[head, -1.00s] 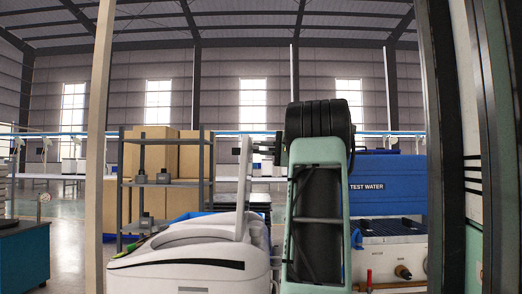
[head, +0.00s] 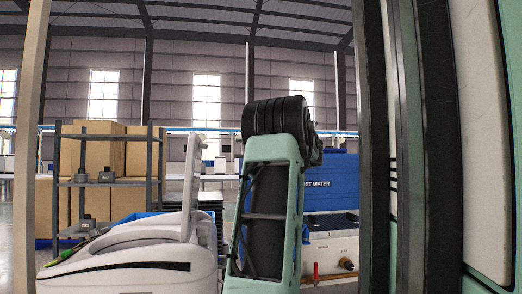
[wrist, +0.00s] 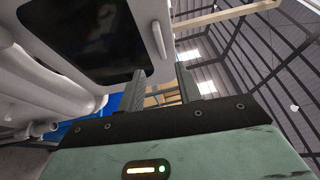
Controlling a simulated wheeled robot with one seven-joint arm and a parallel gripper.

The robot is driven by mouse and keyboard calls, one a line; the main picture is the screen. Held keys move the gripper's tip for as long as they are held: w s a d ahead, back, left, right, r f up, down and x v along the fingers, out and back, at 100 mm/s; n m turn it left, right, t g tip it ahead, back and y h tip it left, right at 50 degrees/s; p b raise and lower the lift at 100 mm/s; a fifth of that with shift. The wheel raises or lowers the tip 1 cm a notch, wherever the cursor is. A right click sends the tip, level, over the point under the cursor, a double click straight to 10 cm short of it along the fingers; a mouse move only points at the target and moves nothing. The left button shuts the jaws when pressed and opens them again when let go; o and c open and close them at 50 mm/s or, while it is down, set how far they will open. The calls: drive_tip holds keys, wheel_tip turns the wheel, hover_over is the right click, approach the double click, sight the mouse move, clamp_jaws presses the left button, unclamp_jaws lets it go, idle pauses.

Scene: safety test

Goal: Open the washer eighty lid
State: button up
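The washer (head: 130,265) is a white, rounded machine at the lower left of the head view. Its lid (head: 189,185) stands up nearly vertical, seen edge-on, at the machine's right side. In the wrist view the lid (wrist: 150,12) shows as a dark panel with a pale frame at upper left. My gripper (wrist: 161,86) is open, with two grey fingers apart and nothing seen between them. The left finger overlaps the lid's edge in the picture; I cannot tell whether they touch. In the head view my gripper is mostly hidden behind my arm.
A shelf rack (head: 107,180) with cardboard boxes (head: 95,150) stands behind the washer. A blue "TEST WATER" tank (head: 330,180) is right of my arm. A pale post (head: 30,150) stands at left. A dark upright and pale panels fill the right side.

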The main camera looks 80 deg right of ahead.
drive_tip(key=s, duration=0.5)
drive_tip(key=shift+s+f, duration=0.2)
drive_tip(key=shift+s, duration=0.2)
drive_tip(key=shift+a, duration=0.1)
